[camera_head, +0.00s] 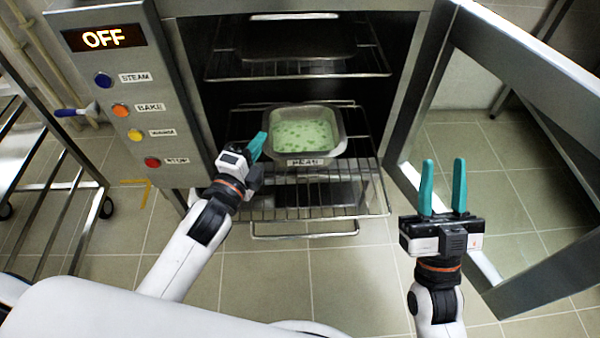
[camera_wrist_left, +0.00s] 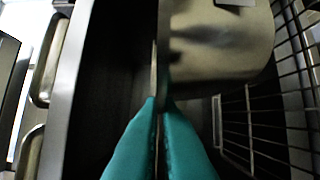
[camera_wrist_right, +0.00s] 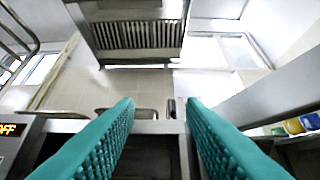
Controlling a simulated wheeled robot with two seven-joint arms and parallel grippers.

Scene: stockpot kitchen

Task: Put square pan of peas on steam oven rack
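The square pan of peas (camera_head: 310,153), grey metal with green peas inside and a "PEAS" label on its front, sits on the pulled-out lower rack (camera_head: 262,207) of the steam oven. It looks level. My left gripper (camera_head: 257,146) is at the pan's left side, its teal fingers closed together on the rim. In the left wrist view the fingers (camera_wrist_left: 160,100) meet at the edge of the pan wall (camera_wrist_left: 215,45). My right gripper (camera_head: 443,188) is open and empty, fingers pointing up, right of the rack.
The oven door (camera_head: 530,60) stands wide open at the right. An upper rack (camera_head: 300,68) holds a dark tray above the pan. The control panel (camera_head: 110,90) reads "OFF". A wheeled metal rack (camera_head: 75,200) stands at the left. Tiled floor is clear in front.

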